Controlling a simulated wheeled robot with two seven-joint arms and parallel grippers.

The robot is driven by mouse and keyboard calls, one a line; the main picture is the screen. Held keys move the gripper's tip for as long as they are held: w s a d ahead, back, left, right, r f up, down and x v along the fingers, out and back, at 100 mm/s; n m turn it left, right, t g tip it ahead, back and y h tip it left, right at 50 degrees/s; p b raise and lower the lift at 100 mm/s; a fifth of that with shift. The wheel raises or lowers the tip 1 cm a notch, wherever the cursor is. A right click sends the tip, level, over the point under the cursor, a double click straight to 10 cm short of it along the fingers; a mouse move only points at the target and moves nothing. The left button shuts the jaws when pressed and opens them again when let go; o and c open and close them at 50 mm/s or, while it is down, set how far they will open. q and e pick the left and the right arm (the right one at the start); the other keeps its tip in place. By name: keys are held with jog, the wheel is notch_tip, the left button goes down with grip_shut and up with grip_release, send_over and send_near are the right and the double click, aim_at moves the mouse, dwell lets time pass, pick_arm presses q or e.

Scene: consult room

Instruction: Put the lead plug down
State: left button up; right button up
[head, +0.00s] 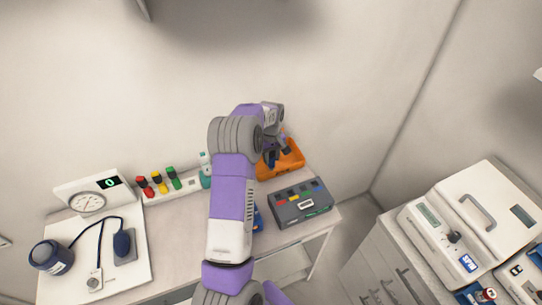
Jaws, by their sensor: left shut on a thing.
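My left gripper (275,152) is at the orange tray (291,161) near the back wall, with its fingers pointing down over the tray's left part. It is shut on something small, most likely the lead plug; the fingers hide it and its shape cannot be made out. I cannot tell whether it touches the tray floor. A grey box (301,205) with a row of coloured sockets or labels stands in front of the tray. My right gripper is not in view.
My left arm hides the table's middle and most of a blue thing (258,219). Red, yellow and green-topped items (158,183) stand in a rack at the back. A white board with a gauge (87,203) and a blue cuff (50,257) is at left. A white device (489,207) stands right, beyond a gap.

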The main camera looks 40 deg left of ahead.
pick_arm(q)
jog(key=o, duration=1.1)
jog(key=shift+f, duration=0.15)
jog(key=shift+c, duration=0.2)
notch_tip(320, 180, up, 12)
jog(key=shift+r+p, duration=0.2)
jog(key=shift+p, duration=0.2)
